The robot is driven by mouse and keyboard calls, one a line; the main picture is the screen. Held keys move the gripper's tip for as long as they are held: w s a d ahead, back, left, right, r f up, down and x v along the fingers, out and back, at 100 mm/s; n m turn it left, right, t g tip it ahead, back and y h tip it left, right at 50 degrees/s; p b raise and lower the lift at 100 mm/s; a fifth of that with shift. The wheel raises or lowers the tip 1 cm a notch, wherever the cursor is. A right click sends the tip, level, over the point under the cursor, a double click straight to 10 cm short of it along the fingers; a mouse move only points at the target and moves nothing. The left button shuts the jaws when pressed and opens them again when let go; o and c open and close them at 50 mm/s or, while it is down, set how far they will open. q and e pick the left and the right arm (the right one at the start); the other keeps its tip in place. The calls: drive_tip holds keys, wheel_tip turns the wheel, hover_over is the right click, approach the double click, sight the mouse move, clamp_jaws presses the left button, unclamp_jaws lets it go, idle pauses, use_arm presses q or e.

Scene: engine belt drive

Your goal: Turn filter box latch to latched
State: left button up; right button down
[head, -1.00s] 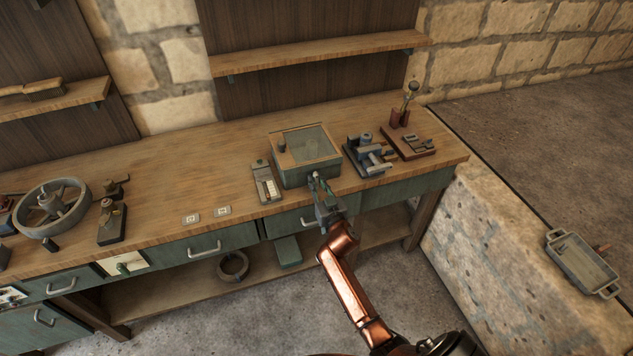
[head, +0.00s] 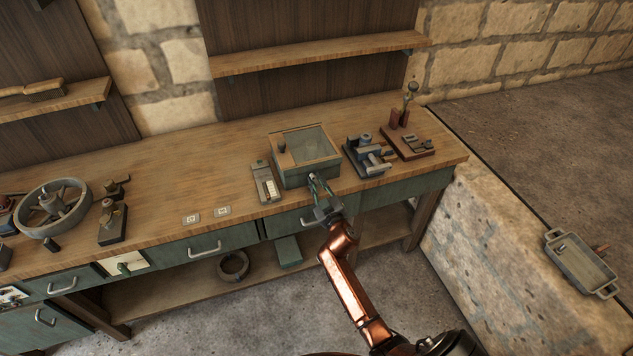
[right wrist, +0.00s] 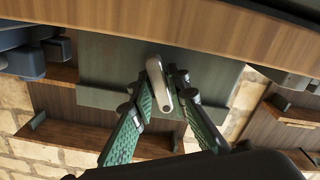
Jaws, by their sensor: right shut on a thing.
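The filter box (head: 309,176) is a green box with a wood-framed, glazed lid, near the front edge of the bench. Its latch is a short, pale metal lever (right wrist: 159,86) on the green front face in the right wrist view, lying almost upright with a slight tilt there. My right gripper (head: 316,180) is at the box's front. In the right wrist view its green-padded fingers (right wrist: 160,92) sit on either side of the lever, shut on it. In the head view the fingers cover the latch. My left gripper is out of view.
On the wooden bench (head: 160,200), a narrow gauge-like block (head: 265,184) stands just left of the box. A dark metal fixture (head: 367,156) and a red-brown base (head: 407,143) stand to its right. A drawer (head: 300,220) is below the gripper.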

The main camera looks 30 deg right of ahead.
drive_tip(key=n, duration=0.6)
drive_tip(key=shift+n, duration=0.3)
drive_tip(key=n, duration=0.6)
idle(0.4)
drive_tip(key=c, duration=1.9)
unclamp_jaws()
drive_tip(key=shift+c, duration=0.2)
drive_tip(key=v, duration=1.2)
drive_tip(key=shift+f, duration=0.1)
